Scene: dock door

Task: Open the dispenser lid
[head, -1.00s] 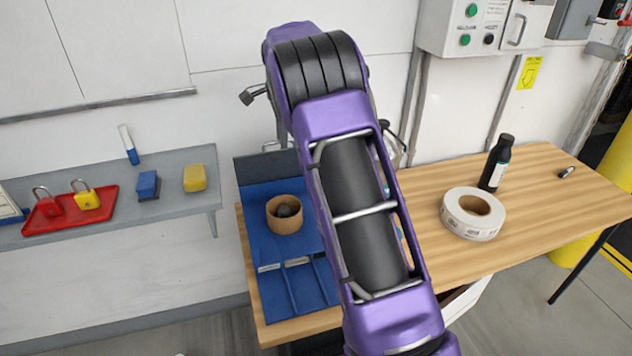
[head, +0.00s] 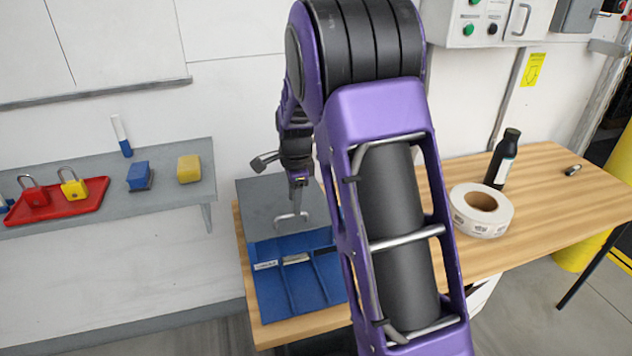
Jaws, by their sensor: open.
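The dispenser is a blue tray-like unit (head: 275,292) with labelled compartments on the left end of the wooden table. Its grey lid (head: 262,208) lies over the rear part and hides what is beneath it; I cannot tell whether it is fully down. A light handle (head: 290,219) stands near the lid's front edge. My gripper (head: 298,196) points down just above and behind the handle. Its jaws are open. The fingertips are small here, and I cannot tell whether they touch the handle.
A white label roll (head: 480,228) and a black bottle (head: 502,160) stand on the table's right half, with a small dark item (head: 573,170) beyond. The grey wall shelf (head: 170,160) at left holds a red tray (head: 85,202) with padlocks, a blue block (head: 138,174) and a yellow block (head: 188,168).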

